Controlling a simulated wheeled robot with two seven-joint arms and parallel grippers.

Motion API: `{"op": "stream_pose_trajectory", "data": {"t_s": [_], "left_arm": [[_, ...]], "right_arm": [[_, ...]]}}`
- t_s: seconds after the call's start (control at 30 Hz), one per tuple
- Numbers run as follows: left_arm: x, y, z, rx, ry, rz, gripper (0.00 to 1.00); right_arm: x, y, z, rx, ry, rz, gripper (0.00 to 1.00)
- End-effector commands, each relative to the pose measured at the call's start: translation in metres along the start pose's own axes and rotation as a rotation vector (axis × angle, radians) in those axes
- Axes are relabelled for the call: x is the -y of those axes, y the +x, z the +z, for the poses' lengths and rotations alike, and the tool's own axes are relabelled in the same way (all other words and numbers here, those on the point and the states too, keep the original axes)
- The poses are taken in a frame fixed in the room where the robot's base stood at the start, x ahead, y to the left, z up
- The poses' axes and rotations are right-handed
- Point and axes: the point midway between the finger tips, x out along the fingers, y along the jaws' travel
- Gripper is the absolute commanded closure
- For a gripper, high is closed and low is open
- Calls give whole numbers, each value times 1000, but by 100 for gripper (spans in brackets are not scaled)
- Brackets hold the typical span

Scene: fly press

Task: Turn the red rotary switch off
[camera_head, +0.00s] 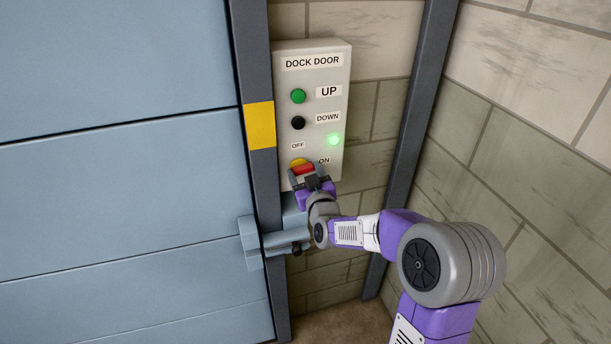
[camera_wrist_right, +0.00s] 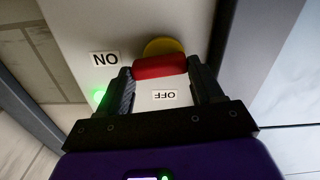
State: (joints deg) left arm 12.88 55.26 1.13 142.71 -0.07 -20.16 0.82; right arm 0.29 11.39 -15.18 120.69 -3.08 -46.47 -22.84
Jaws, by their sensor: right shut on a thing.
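The red rotary switch (camera_head: 304,169) sits low on the DOCK DOOR panel, on a round yellow base (camera_head: 297,162). Its OFF label (camera_head: 298,146) is above it and its ON label (camera_head: 324,160) is to its upper right. My right gripper (camera_head: 306,178) is shut on the red switch and covers its lower part in the head view. In the right wrist view, the red handle (camera_wrist_right: 160,66) lies between the two fingers, in front of the yellow base (camera_wrist_right: 163,46). The labels appear upside down there. My left gripper is not in view.
The pale panel (camera_head: 283,75) also has a green UP button (camera_head: 298,96), a black DOWN button (camera_head: 298,123) and a lit green lamp (camera_head: 334,139). The blue door (camera_head: 120,190) is on the left, with a blue latch (camera_head: 275,240) below the panel.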

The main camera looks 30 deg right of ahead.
Motion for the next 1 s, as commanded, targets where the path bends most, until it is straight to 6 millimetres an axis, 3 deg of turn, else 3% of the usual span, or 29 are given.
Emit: {"op": "stream_pose_trajectory", "data": {"t_s": [0.4, 1.0], "left_arm": [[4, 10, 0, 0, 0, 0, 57], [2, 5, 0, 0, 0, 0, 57]], "right_arm": [[3, 0, -1, 0, -376, -1, 65], [7, 0, -3, 1, -947, -1, 65]]}}
